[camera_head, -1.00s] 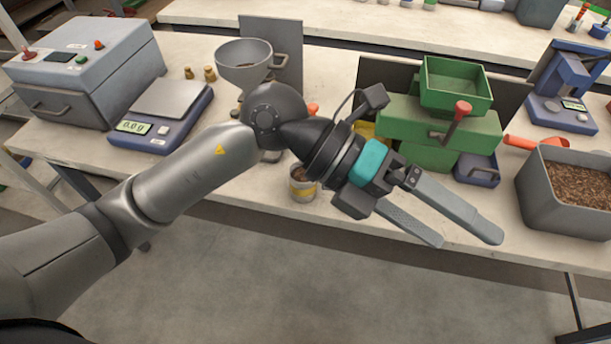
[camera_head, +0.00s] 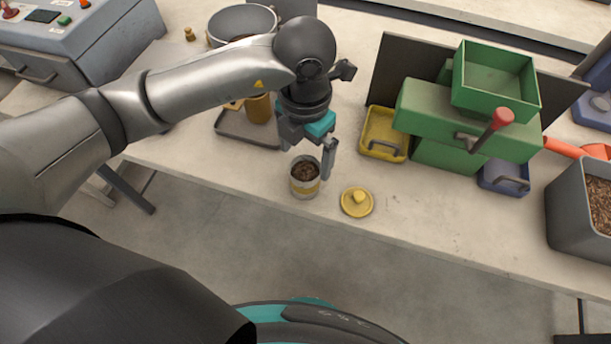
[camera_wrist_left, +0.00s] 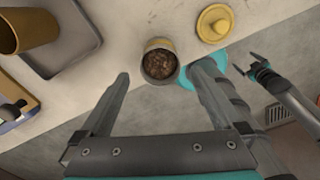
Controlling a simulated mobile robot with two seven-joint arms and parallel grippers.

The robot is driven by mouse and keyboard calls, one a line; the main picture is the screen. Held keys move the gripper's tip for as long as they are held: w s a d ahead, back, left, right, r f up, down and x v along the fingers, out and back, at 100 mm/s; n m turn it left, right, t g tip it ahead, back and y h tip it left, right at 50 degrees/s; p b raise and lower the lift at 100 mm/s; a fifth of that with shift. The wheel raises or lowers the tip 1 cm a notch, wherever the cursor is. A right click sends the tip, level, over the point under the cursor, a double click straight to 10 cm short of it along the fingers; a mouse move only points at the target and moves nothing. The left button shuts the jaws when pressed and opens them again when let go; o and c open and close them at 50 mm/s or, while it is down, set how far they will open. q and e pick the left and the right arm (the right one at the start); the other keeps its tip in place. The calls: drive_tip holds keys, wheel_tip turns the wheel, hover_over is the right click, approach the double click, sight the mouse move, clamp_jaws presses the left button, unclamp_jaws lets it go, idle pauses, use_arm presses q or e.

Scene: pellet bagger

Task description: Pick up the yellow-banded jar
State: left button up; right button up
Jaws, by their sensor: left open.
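The yellow-banded jar (camera_head: 305,190) stands upright near the front edge of the bench, lidless and holding brown pellets. It also shows in the left wrist view (camera_wrist_left: 160,64), in line with the space between the fingertips. My left gripper (camera_head: 307,164) is open and empty, pointing down at the jar with a finger to either side in the picture. I cannot tell whether a finger touches it. The left wrist view shows the same open fingers (camera_wrist_left: 163,74). What looks like my right gripper (camera_wrist_left: 248,67) shows small at the right there; its jaw state is unclear.
A yellow lid (camera_head: 357,203) lies right of the jar. A grey tray (camera_head: 240,130) with a brown cup (camera_head: 259,108) is behind left. A yellow bin (camera_head: 383,138) and green boxes (camera_head: 452,120) stand behind right. The front bench to the right is clear.

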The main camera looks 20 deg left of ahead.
sight(305, 178)
use_arm(q)
wheel_tip(305, 178, down, 9)
drive_tip(key=shift+r+b, duration=0.15)
drive_tip(key=shift+b, duration=0.2)
drive_tip(key=shift+c, duration=0.4)
clamp_jaws()
idle(0.4)
